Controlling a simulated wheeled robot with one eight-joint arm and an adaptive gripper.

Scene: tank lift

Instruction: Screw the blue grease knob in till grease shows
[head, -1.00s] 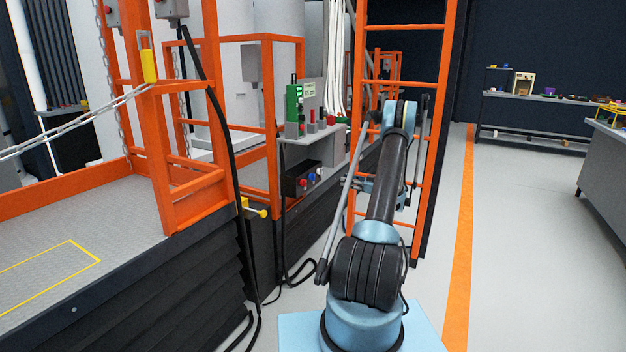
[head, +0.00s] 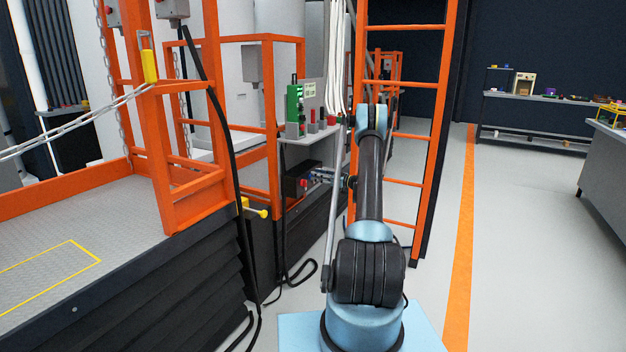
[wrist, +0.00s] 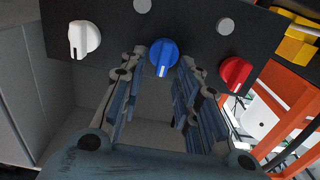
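The blue grease knob (wrist: 163,55) is on a dark panel in the upper middle of the wrist view, with a pale pointer line across it. My gripper (wrist: 161,75) is open, with one finger on each side of the line to the knob. The knob shows between the fingertips, and a gap is visible on both sides. I cannot tell how far the tips reach along the knob. In the head view the dark knob box (head: 290,187) is under the grey shelf, with my gripper (head: 318,177) at its right side. No grease can be made out.
A white knob (wrist: 84,38) is left of the blue one and a red knob (wrist: 236,73) right of it, close to my fingers. Two grey discs sit above. An orange ladder (head: 405,136) stands close behind my arm. The floor to the right is clear.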

